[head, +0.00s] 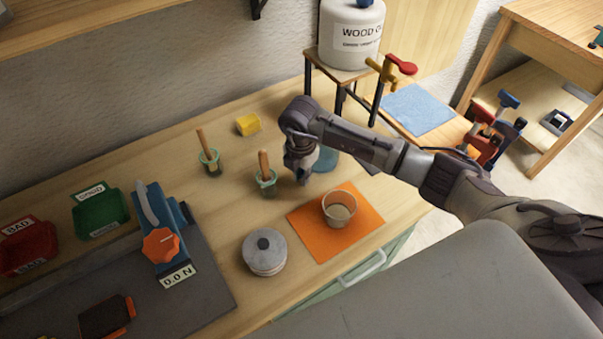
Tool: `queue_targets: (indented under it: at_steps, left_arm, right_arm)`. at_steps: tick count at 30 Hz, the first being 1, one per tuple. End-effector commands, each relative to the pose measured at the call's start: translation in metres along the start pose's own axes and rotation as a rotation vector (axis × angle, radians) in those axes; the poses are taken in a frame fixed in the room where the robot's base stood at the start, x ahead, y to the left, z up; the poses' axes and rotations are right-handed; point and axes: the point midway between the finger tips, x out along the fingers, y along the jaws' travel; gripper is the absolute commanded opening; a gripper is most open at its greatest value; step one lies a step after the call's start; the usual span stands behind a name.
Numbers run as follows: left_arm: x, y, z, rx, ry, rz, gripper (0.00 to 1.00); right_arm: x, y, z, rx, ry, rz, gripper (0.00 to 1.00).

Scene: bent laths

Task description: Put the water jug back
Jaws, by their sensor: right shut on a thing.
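The water jug (327,159) appears to be the pale blue, see-through vessel at the middle of the bench, mostly hidden behind my right arm and hand. My right gripper (303,175) points down at its left side and is shut on it; the fingertips and their hold are hard to see. Whether the jug touches the bench is hidden. A clear cup (339,208) with tan contents stands on an orange mat (310,234), in front of the gripper. My left gripper is out of view.
A white "WOOD" container (351,35) with a tap sits on a stand behind. A blue cloth (418,109) lies right. A yellow block (248,124) lies at back.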

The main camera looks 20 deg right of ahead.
Motion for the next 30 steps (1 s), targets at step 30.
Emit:
queue_targets:
  at_steps: [30]
  left_arm:
    - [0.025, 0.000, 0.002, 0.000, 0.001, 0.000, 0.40]
  right_arm:
    - [-0.084, 0.001, 0.001, -0.001, -0.002, 0.005, 0.39]
